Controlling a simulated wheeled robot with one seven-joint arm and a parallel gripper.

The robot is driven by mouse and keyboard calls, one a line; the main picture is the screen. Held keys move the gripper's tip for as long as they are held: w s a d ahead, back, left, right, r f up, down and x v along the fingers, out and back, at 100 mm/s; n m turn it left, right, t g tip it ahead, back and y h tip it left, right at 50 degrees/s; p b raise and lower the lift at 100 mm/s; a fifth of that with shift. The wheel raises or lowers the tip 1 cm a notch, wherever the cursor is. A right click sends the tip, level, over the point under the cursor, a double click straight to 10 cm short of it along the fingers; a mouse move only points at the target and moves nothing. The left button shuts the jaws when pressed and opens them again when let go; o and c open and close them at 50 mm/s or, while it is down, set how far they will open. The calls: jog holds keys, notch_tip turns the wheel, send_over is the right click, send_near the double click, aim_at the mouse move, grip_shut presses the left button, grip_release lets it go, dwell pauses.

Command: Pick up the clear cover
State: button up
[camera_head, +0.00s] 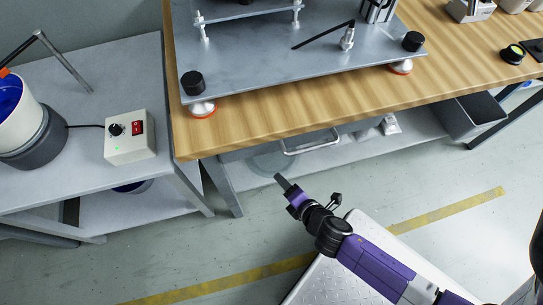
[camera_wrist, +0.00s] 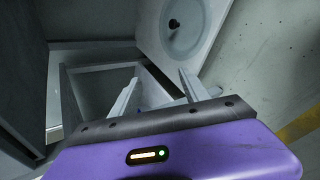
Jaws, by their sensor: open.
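The clear cover, a round see-through disc with a dark knob at its middle, shows in the wrist view (camera_wrist: 190,38) on a pale shelf beyond my fingers, at the upper right. In the head view it appears as a faint round shape (camera_head: 266,164) on the lower shelf under the wooden bench, partly hidden by the bench top. My gripper (camera_head: 281,181) is just in front of that shelf, below the bench edge. In the wrist view its two fingers (camera_wrist: 157,90) are apart with nothing held between them. They do not appear to touch the cover.
The wooden bench top (camera_head: 245,132) overhangs the lower shelf. A metal handle (camera_head: 312,147) shows beside the cover. A grey side table (camera_head: 70,170) with a control box (camera_head: 130,139) is at the left.

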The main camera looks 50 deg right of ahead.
jog(key=w+d+f+n+h+b, duration=0.1)
jog(key=w+d+f+n+b, duration=0.25)
jog(key=f, duration=0.25)
jog(key=w+d+f+n+h+b, duration=0.2)
jog(key=w+f+b, duration=0.25)
jog(key=f, duration=0.25)
jog(key=n+g+h+b, duration=0.1)
jog(key=n+h+b, duration=0.1)
jog(key=n+b, duration=0.2)
send_over(273, 160)
jog(key=s+a, duration=0.2)
notch_tip(273, 160, down, 4)
jog(key=shift+s+a+r+m, duration=0.1)
jog(key=shift+r+m, duration=0.1)
jog(key=shift+m, duration=0.05)
jog(key=shift+w+d+b, duration=0.25)
jog(key=shift+b, duration=0.1)
jog(key=shift+w+d+f+g+b, duration=0.3)
jog(key=shift+w+d+f+b, duration=0.3)
jog(key=shift+w+d, duration=0.15)
jog(key=b+x, duration=0.3)
jog(key=x, duration=0.2)
jog(key=shift+f+b, duration=0.25)
jog(key=shift+b, duration=0.05)
jog(key=shift+r, duration=0.1)
grip_shut()
